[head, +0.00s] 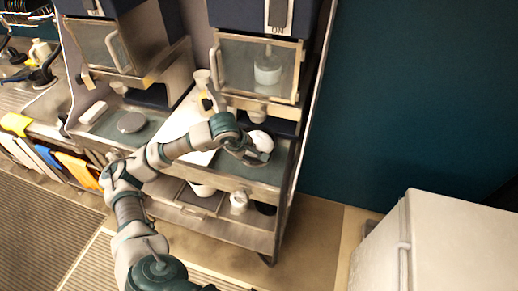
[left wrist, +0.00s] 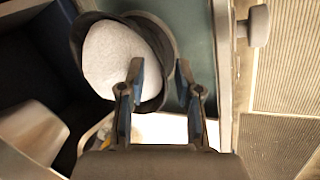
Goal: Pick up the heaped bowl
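The heaped bowl has a dark rim and a rounded white heap inside. In the head view the bowl's white heap (head: 261,140) shows on the right-hand counter, partly hidden by my gripper. In the left wrist view the bowl (left wrist: 160,28) is at the upper left, with the heap filling most of it. My left gripper (head: 256,156) is at the bowl's near side. In the left wrist view its fingers (left wrist: 160,68) are apart, one over the inside of the bowl and one outside, with the rim between them. I cannot tell whether they touch the rim. My right gripper is not in view.
A dispenser with a glass-fronted box (head: 258,68) hangs above the bowl. A similar station with a grey round plate (head: 131,122) stands to the left. A shelf below holds a white jar (head: 239,200). A white cabinet (head: 455,245) stands at the lower right.

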